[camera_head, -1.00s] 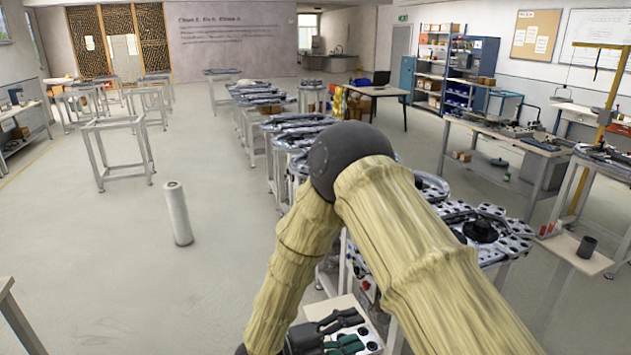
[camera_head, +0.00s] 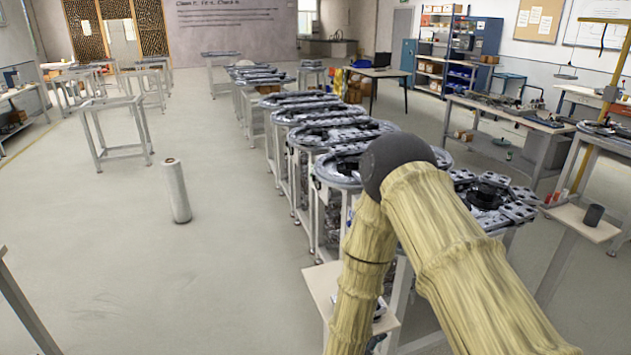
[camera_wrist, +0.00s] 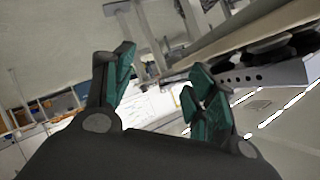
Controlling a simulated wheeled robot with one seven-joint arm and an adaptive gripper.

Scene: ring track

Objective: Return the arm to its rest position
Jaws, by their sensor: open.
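My gripper (camera_wrist: 160,92) shows in the wrist view with its two green-padded fingers spread apart and nothing between them. In the head view my arm, in a yellowish cover with a dark elbow joint, bends at right of centre. Its forearm hangs down in front of a small light shelf (camera_head: 322,284), and the gripper end is mostly hidden at the bottom edge. The wrist view is tilted, with a perforated metal track piece (camera_wrist: 265,76) close by at the right.
A row of track tables (camera_head: 340,133) runs away from beside my arm. A dark cup (camera_head: 594,215) stands on a small shelf at right. A white roll (camera_head: 176,191) stands upright on the floor at left. A metal frame (camera_head: 117,128) is behind it. Open floor lies at left.

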